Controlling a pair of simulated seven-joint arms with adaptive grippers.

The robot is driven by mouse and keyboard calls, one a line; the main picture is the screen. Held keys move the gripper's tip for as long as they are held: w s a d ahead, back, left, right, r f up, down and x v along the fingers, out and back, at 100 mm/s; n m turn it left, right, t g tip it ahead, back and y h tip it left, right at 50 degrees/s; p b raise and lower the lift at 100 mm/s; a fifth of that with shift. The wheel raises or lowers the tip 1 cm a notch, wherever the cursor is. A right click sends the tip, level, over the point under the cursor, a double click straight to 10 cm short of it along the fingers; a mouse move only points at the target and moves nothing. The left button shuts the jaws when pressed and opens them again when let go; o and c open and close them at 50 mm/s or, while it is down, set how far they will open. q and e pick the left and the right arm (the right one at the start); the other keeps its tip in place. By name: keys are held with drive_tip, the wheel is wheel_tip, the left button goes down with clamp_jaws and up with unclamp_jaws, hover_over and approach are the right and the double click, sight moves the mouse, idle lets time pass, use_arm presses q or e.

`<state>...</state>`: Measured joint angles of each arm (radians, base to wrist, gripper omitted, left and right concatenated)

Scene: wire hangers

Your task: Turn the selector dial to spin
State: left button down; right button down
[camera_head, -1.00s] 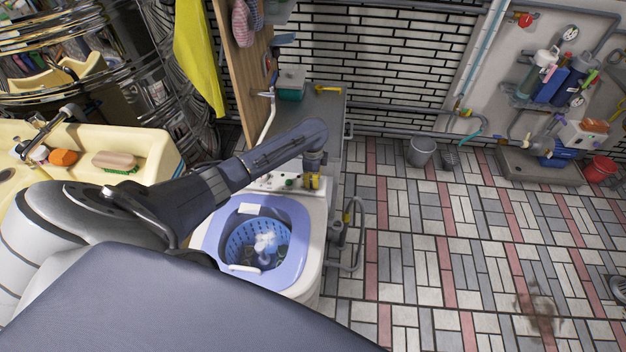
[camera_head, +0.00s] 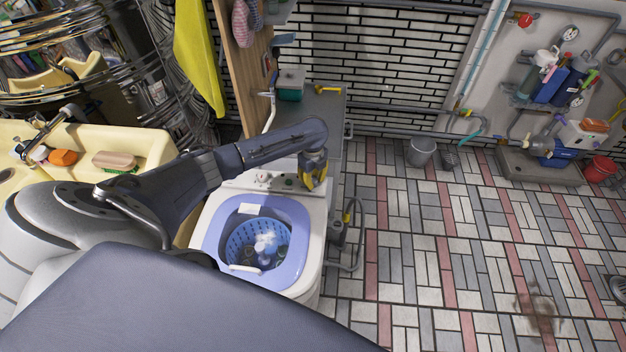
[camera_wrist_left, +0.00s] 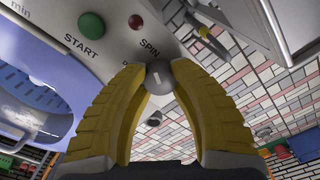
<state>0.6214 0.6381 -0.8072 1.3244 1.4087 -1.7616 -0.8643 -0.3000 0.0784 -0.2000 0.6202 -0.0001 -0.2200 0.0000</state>
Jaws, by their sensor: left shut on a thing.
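The selector dial (camera_wrist_left: 160,78) is a round grey knob with a small pale mark on its face. It sits on the white washing machine panel (camera_wrist_left: 110,60). The word SPIN (camera_wrist_left: 150,48) is printed just above the knob in the left wrist view. Another label beside it is mostly covered by a finger. My left gripper (camera_wrist_left: 162,72) has yellow fingers shut on the knob from both sides. In the head view my left gripper (camera_head: 313,172) is at the back right of the machine's panel and hides the dial. My right gripper is not in view.
A green START button (camera_wrist_left: 91,26) and a small red light (camera_wrist_left: 135,21) are on the same panel. The machine's open blue tub (camera_head: 257,243) is in front of the panel. A grey cabinet (camera_head: 322,125) stands behind.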

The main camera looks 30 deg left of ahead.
sight(313, 179)
use_arm(q)
drive_tip(key=shift+a, duration=0.15)
idle(0.3)
drive_tip(key=c, duration=1)
unclamp_jaws()
drive_tip(key=shift+o, duration=0.2)
wheel_tip(313, 179, up, 12)
